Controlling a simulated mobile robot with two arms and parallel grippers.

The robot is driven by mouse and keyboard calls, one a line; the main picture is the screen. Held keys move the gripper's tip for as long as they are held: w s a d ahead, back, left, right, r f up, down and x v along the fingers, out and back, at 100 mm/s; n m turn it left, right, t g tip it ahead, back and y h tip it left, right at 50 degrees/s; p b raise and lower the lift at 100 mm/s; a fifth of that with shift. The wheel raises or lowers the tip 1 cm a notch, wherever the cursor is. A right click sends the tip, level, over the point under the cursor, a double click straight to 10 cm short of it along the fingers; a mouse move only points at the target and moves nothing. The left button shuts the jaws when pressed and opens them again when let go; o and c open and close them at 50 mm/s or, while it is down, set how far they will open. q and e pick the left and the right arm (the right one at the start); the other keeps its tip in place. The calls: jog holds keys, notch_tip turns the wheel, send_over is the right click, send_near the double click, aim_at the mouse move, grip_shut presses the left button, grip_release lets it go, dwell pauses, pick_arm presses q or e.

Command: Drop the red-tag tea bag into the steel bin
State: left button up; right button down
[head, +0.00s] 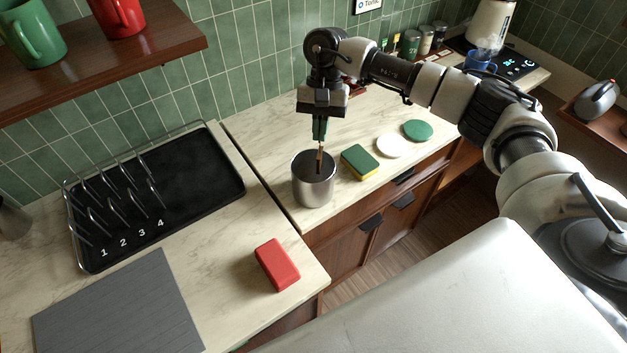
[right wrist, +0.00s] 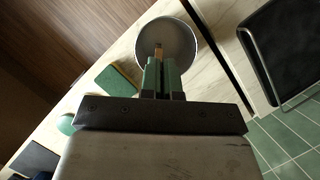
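The steel bin (head: 314,193) stands upright near the front edge of the back counter, its round mouth facing up. My right gripper (head: 320,146) points straight down over the bin, with its fingertips at the mouth. Its green fingers are close together on a small tan-brown piece (right wrist: 158,53), which looks like the tea bag. A red tag cannot be made out on it. In the right wrist view the piece shows against the inside of the bin (right wrist: 178,38). My left gripper is in neither view.
A green-yellow sponge (head: 359,163), a white disc (head: 394,145) and a green disc (head: 418,130) lie right of the bin. A black rack tray (head: 205,175), a red block (head: 277,265) and a grey mat (head: 120,310) are on the left counter. A wooden shelf (head: 150,45) overhangs upper left.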

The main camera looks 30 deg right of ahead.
jog(key=c, duration=1.3)
grip_release()
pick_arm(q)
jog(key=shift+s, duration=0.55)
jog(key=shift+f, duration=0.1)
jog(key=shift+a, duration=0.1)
pick_arm(e)
jog(key=shift+w+r, duration=0.1)
jog(key=shift+w+d+r+b, duration=0.15)
jog(key=shift+r+b, duration=0.15)
jog(key=shift+b, duration=0.05)
pick_arm(q)
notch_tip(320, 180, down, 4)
jog(key=b, duration=0.3)
pick_arm(e)
jog(key=v, duration=1)
jog(key=shift+f, duration=0.1)
